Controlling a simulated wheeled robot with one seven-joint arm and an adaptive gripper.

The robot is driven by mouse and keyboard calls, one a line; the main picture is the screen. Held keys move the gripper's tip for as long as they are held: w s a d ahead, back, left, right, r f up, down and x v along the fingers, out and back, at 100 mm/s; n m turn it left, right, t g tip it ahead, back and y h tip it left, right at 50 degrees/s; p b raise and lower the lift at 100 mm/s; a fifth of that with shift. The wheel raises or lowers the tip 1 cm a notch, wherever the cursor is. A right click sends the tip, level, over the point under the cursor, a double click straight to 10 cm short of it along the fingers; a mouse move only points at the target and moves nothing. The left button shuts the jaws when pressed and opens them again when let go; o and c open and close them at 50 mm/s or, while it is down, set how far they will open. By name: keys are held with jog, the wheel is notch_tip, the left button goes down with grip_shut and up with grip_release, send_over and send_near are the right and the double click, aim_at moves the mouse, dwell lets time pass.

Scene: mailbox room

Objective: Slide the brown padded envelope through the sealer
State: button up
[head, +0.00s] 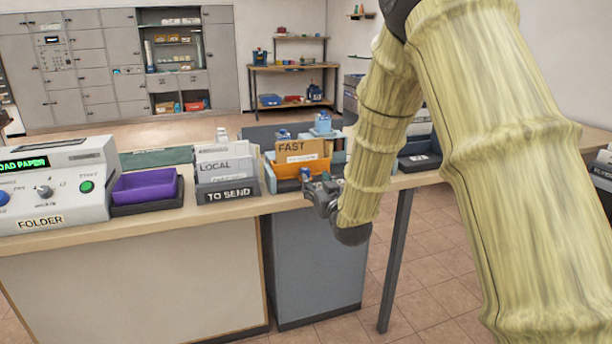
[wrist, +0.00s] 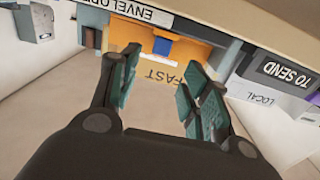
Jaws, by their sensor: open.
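My gripper (head: 314,185) is open at the front edge of the counter, with its fingers toward an orange-brown piece marked FAST (head: 291,148). I take this piece for the brown padded envelope, but cannot be sure. It stands in a light blue-grey holder or device, partly hidden by my gripper and arm. The wrist view is upside down. There, the open fingers (wrist: 160,72) stand either side of a tan face lettered FAST (wrist: 152,80), with orange and blue parts beyond. A label beginning ENVELOPE (wrist: 104,4) shows at the top; the sealer is not clearly made out.
Left of FAST stands a TO SEND rack (head: 229,193) with a LOCAL divider. Further left are a purple tray (head: 146,186) and the white FOLDER machine (head: 50,190). Tiled floor is free in front.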

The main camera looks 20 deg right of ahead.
aim_at(306, 172)
jog(key=w, duration=0.9)
jog(key=shift+a, duration=0.15)
grip_shut()
